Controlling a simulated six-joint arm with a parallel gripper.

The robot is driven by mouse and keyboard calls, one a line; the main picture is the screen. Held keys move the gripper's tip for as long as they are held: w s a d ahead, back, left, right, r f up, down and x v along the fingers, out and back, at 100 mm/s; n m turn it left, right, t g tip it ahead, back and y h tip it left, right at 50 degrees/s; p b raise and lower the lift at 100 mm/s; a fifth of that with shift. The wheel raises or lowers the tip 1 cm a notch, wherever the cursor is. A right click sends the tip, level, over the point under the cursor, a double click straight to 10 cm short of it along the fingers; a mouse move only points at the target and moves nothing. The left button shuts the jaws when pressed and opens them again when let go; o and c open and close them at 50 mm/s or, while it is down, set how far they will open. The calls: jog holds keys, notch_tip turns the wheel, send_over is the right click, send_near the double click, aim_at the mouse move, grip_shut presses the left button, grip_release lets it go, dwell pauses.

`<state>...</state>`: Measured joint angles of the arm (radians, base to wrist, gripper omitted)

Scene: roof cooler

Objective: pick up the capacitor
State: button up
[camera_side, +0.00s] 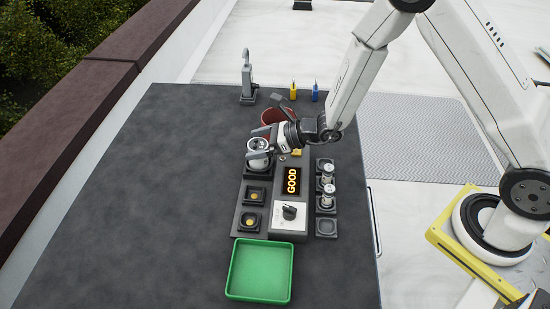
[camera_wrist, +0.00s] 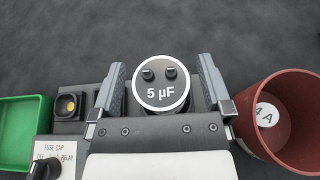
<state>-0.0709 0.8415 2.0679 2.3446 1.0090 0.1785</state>
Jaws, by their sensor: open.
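The capacitor (camera_wrist: 161,93) is a silvery cylinder marked 5 µF, with two dark terminals on top. In the wrist view it stands between the two fingers of my open gripper (camera_wrist: 161,66), with a gap showing on both sides near the tips. In the side view the capacitor (camera_side: 258,161) stands upright in the back-left place of the grey test panel. My gripper (camera_side: 258,143) reaches over it from the right; whether the fingers touch it is hard to tell there.
A panel display (camera_side: 292,181) reads GOOD above a knob (camera_side: 289,212). Small cylinders (camera_side: 328,173) stand in sockets on the right. A green tray (camera_side: 260,270) lies in front. A red cup (camera_wrist: 282,115) holding a labelled item is close beside my right finger. The table's left side is clear.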

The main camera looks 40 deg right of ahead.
jog(key=shift+w+a+f, duration=0.1)
jog(key=shift+a, duration=0.05)
dwell(0.3)
grip_shut()
jog(key=shift+r, duration=5.05)
